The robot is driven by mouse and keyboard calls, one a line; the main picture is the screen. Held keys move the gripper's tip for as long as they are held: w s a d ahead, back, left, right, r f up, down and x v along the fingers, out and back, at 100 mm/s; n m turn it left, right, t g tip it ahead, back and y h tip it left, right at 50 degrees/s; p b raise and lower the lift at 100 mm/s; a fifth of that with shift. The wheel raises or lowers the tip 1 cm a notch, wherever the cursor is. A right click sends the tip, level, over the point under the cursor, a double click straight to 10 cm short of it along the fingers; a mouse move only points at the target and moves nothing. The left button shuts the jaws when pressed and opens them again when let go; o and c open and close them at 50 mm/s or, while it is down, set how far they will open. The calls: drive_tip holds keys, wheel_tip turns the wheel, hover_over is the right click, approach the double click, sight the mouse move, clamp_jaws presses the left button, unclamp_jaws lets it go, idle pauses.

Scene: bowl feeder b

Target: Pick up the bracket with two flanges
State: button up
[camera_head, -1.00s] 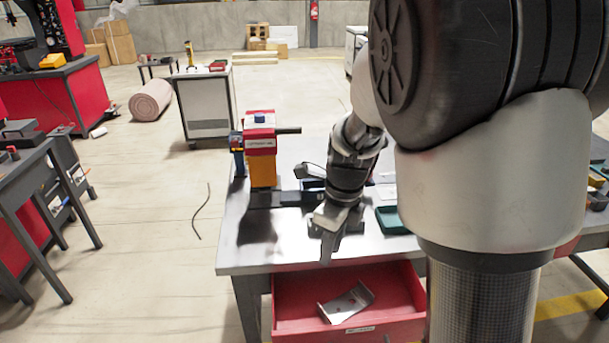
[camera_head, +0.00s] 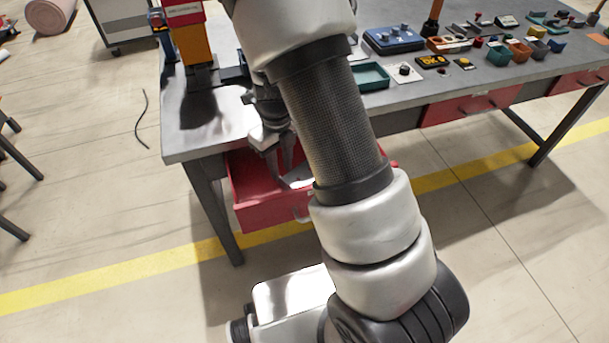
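The bracket (camera_head: 299,178) is a pale metal piece lying in the open red drawer (camera_head: 252,199) under the workbench. Only part of it shows, because my arm and gripper cover the rest, so its flanges cannot be made out now. My gripper (camera_head: 283,171) points down over the drawer, just left of and close to the bracket. Its two dark fingers look apart, with nothing seen held between them. Whether a fingertip touches the bracket cannot be told.
The grey workbench top (camera_head: 190,138) edge is right behind my gripper. An orange and red machine (camera_head: 193,40) stands on it at left. A teal tray (camera_head: 371,77), a blue box (camera_head: 394,39) and several small parts lie to the right. Floor in front is open.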

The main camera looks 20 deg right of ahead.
drive_tip(key=shift+s+d+f+b, duration=0.15)
drive_tip(key=shift+f+b, duration=0.2)
drive_tip(key=shift+f, duration=0.55)
drive_tip(key=shift+s+d+f+b, duration=0.1)
drive_tip(key=shift+f+b, duration=0.3)
drive_tip(key=shift+f, duration=0.55)
drive_tip(key=shift+s+d+f+b, duration=0.15)
drive_tip(key=shift+f+b, duration=0.2)
drive_tip(key=shift+f, duration=0.55)
drive_tip(key=shift+a+r, duration=0.1)
clamp_jaws()
